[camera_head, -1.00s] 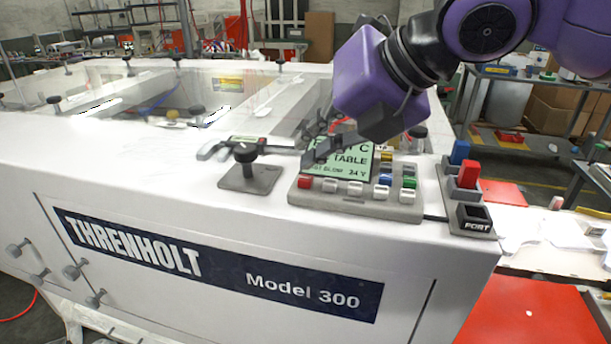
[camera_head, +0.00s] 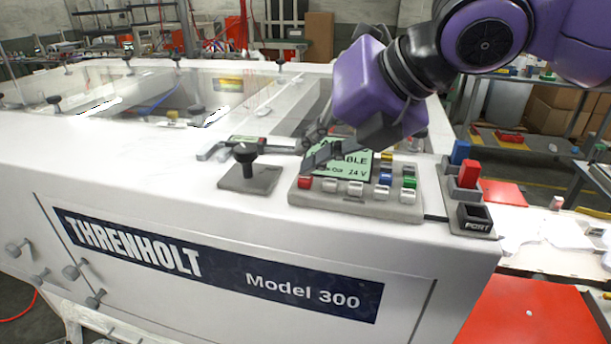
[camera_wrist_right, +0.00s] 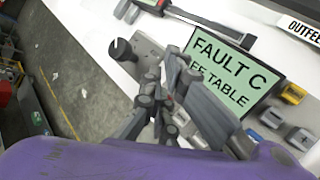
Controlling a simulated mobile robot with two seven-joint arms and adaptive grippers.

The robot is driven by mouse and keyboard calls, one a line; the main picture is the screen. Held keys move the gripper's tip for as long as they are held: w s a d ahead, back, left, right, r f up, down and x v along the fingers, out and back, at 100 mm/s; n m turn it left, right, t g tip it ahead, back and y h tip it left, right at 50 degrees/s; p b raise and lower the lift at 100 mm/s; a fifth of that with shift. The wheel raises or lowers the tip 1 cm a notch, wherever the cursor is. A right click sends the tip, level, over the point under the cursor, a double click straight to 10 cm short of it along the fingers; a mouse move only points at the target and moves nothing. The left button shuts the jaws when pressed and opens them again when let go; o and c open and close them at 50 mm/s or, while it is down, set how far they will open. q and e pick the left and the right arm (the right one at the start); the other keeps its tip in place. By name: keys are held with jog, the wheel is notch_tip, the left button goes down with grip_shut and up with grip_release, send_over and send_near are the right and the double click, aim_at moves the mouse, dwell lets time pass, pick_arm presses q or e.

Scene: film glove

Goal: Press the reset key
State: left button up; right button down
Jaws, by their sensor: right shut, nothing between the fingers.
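The grey control panel (camera_head: 352,203) lies on the white machine's top, with a green display (camera_head: 353,163) and several coloured keys. In the right wrist view the display (camera_wrist_right: 235,75) shows "FAULT C". My left gripper is out of view.
A black knob on a grey plate (camera_head: 248,180) stands left of the panel. A caliper-like tool (camera_head: 228,148) lies behind it. To the right is a block with a red rocker (camera_head: 468,175) and a "PORT" socket (camera_head: 474,215).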

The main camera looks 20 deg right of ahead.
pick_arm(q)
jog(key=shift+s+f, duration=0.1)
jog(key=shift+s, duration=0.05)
pick_arm(e)
jog(key=shift+f, duration=0.4)
dwell(0.4)
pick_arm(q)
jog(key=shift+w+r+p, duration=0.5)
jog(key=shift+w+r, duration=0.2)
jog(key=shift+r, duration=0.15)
pick_arm(e)
jog(key=shift+r, duration=0.9)
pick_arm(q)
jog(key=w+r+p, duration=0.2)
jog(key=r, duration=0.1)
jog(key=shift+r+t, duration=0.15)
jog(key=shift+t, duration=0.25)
pick_arm(e)
notch_tip(320, 180, up, 5)
